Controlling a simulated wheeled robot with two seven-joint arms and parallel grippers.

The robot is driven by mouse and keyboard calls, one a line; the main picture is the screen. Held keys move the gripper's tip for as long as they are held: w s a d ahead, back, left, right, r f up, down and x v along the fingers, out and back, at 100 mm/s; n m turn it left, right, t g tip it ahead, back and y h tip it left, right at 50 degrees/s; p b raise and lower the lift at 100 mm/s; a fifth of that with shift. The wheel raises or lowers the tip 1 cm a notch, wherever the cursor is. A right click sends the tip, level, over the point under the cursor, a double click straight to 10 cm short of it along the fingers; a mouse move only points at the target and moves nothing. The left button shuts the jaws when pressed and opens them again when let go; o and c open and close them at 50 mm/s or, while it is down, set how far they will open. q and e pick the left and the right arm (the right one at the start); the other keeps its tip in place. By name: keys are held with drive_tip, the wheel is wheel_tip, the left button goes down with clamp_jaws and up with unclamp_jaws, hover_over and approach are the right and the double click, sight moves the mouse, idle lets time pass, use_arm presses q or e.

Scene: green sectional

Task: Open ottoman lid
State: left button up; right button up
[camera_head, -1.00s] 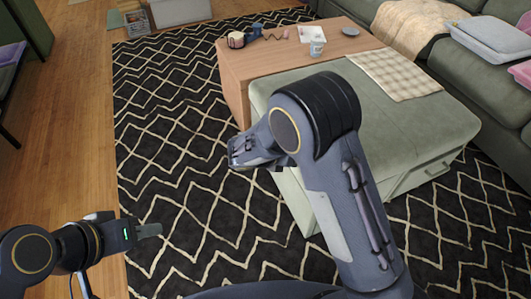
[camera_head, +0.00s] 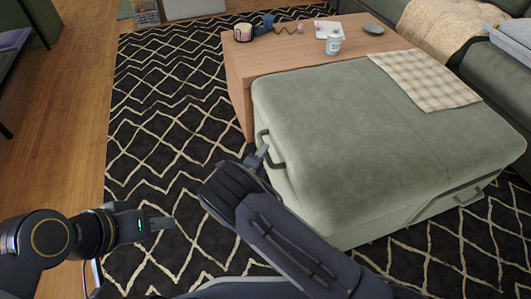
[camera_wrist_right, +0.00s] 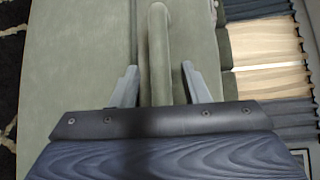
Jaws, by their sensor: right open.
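The ottoman (camera_head: 370,130) is a sage-green padded box with its lid closed. It has a loop handle (camera_head: 274,160) on its left side and another handle (camera_head: 468,198) low on its front right. My right gripper (camera_head: 262,152) is at the left-side handle. In the right wrist view, the handle bar (camera_wrist_right: 159,60) runs between the two open fingers (camera_wrist_right: 158,85), with a gap on both sides. My left gripper (camera_head: 162,223) is above the rug at the lower left, far from the ottoman; its fingers look close together, and I cannot tell their opening.
A checked cloth (camera_head: 424,80) lies over the ottoman's top. The patterned rug (camera_head: 165,110) is clear at left. A green sofa (camera_head: 490,80) stands at right.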

drive_tip(key=shift+x, duration=1.15)
clamp_jaws()
